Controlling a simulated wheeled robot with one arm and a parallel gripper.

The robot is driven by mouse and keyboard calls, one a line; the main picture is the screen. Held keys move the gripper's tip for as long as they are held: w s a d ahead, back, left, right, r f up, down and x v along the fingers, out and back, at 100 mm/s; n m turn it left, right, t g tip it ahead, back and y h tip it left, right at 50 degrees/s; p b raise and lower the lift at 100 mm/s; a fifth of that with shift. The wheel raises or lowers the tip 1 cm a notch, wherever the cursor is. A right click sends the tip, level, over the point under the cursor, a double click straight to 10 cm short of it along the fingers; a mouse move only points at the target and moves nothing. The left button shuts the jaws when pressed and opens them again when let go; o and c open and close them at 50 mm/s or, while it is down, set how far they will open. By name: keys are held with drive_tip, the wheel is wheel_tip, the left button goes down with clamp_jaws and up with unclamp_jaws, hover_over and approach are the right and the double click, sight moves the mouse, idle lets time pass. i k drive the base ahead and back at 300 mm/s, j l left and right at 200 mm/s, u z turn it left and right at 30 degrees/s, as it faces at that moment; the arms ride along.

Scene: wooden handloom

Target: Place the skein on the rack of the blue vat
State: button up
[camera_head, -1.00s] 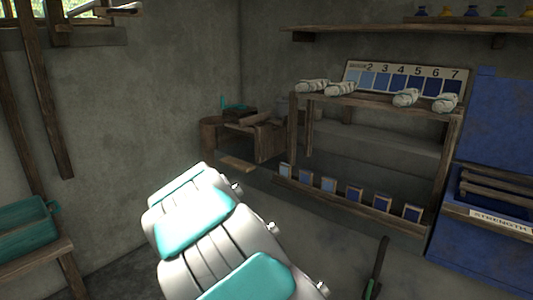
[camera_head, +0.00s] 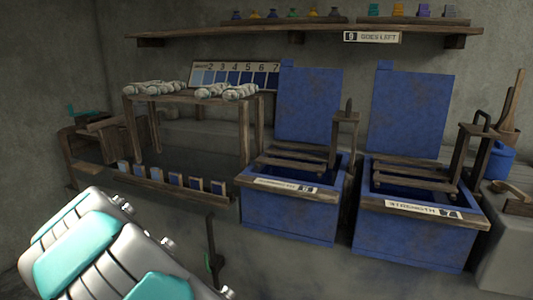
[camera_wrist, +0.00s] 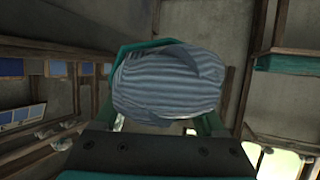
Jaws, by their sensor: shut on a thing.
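The skein (camera_wrist: 168,85), pale blue-grey and striped, is between the teal fingers of my gripper (camera_wrist: 163,100) in the wrist view. My gripper is shut on it. Neither shows in the head view, only part of my arm. In the head view, two blue vats stand with raised lids: one in the middle (camera_head: 290,215) and one at the right (camera_head: 412,235). Each has a wooden rack across its opening, the middle one's rack (camera_head: 300,163) and the right one's rack (camera_head: 410,180). Their front labels read partly as "STRENGTH" with a number. Both racks look empty.
A wooden stand (camera_head: 185,103) holding several pale skeins is left of the vats, before a numbered shade card (camera_head: 235,76). A shelf (camera_head: 300,27) with small bottles runs above. A stone block with a blue pot (camera_head: 497,160) is at the far right.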

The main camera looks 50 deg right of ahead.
sight(392, 168)
drive_tip(key=k+l, duration=1.4)
drive_tip(key=k, duration=0.1)
